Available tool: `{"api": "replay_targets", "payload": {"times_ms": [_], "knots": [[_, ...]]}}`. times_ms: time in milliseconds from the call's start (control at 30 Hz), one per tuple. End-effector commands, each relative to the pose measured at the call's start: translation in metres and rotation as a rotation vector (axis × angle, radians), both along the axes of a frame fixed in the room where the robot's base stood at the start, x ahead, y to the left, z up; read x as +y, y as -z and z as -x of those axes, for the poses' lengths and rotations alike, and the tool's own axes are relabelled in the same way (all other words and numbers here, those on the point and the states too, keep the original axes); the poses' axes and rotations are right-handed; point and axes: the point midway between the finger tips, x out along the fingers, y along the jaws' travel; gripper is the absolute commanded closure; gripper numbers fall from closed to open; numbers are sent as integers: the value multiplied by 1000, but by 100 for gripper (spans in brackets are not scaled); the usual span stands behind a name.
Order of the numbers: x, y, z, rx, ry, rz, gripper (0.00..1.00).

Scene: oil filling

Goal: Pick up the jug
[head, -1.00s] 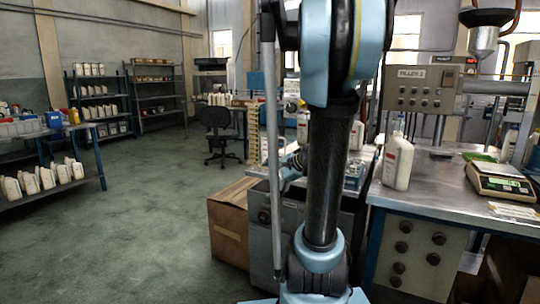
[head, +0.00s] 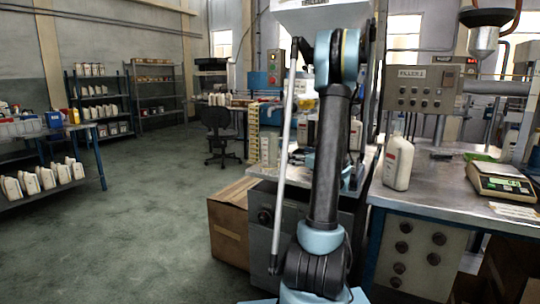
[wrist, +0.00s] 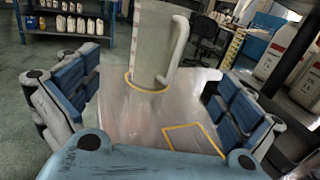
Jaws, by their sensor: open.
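The jug (wrist: 150,45) is tall, pale grey-white, with a handle on its right side. In the wrist view it stands upright on a metal tabletop (wrist: 125,120), with a yellow ring around its base. My gripper (wrist: 155,78) is open, with blue-padded fingers at the left and right of the picture. The jug is beyond and between the fingers, and neither finger appears to touch it. The jug's top is cut off by the frame.
A yellow square outline (wrist: 195,141) marks the tabletop nearer me. White bottles (wrist: 285,50) stand to the right. In the head view a white bottle (head: 398,162) and a scale (head: 500,181) are on the right bench. A cardboard box (head: 229,222) is on the floor; the floor leftward is open.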

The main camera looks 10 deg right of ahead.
Motion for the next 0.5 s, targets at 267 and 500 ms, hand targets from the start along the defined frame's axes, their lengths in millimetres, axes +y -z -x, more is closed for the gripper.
{"api": "replay_targets", "payload": {"times_ms": [267,500], "knots": [[24,0,-37,0,-4,0,0],[46,0,-73,0,-4,1,0]]}}
